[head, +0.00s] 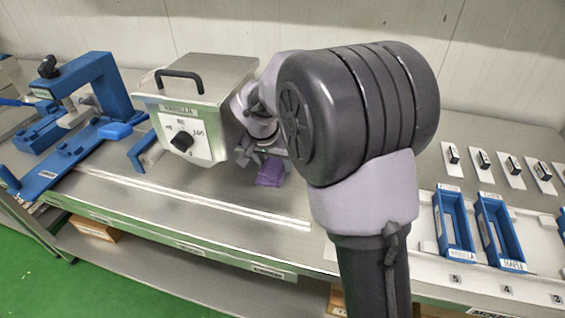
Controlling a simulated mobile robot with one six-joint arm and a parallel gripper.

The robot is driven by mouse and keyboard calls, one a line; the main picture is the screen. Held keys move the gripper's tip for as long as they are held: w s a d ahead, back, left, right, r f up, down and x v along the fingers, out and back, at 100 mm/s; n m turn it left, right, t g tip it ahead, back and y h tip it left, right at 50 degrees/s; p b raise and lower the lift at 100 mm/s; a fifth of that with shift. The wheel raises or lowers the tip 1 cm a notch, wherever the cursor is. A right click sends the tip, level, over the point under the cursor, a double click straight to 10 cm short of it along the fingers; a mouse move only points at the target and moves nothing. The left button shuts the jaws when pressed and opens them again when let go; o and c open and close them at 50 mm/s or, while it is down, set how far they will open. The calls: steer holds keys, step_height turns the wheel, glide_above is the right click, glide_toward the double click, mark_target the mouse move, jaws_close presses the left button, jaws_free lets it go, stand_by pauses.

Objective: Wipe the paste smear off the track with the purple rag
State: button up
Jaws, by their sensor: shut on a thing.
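The purple rag (270,173) is a small bunched cloth low over the steel worktop, in the middle of the head view. My gripper (262,157) is shut on it from above, partly hidden by my own arm. I cannot tell whether the rag touches the worktop. The track (215,203) looks like a pair of thin pale rails along the front of the worktop, left of my arm and nearer the front edge than the rag. I cannot make out a paste smear; my arm hides part of the worktop to the right.
A steel box labelled VANILLA (187,138), with a black knob and handle, stands close left of my gripper. A blue frame fixture (108,88) stands at the far left. Blue trays (453,221) and small labelled blocks (483,160) are at the right. Worktop around the rails looks clear.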

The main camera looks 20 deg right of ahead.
steer(key=shift+w+a+r, duration=0.25)
steer(key=shift+a+r, duration=0.15)
steer(key=shift+a, duration=0.05)
steer(key=shift+s+d+f, duration=0.1)
steer(key=shift+s+d, duration=0.1)
steer(key=shift+d, duration=0.25)
steer(key=shift+s+d, duration=0.35)
steer(key=shift+s+d+f, duration=0.1)
steer(key=shift+s+d, duration=0.4)
steer(key=shift+d, duration=0.25)
steer(key=shift+s+d+f, duration=0.15)
steer(key=shift+s+d, duration=0.3)
steer(key=shift+d, duration=0.25)
steer(key=shift+s+d+f, duration=0.1)
steer(key=shift+s+d, duration=0.4)
steer(key=shift+d, duration=0.25)
steer(key=shift+s+d, duration=0.65)
steer(key=shift+d, duration=0.3)
steer(key=shift+s+d, duration=0.7)
steer(key=shift+d, duration=0.25)
steer(key=shift+s+d, duration=0.65)
steer(key=shift+d, duration=0.3)
step_height(320, 180, up, 6)
steer(key=p, duration=0.4)
steer(key=shift+w+p, duration=0.1)
steer(key=shift+p, duration=0.3)
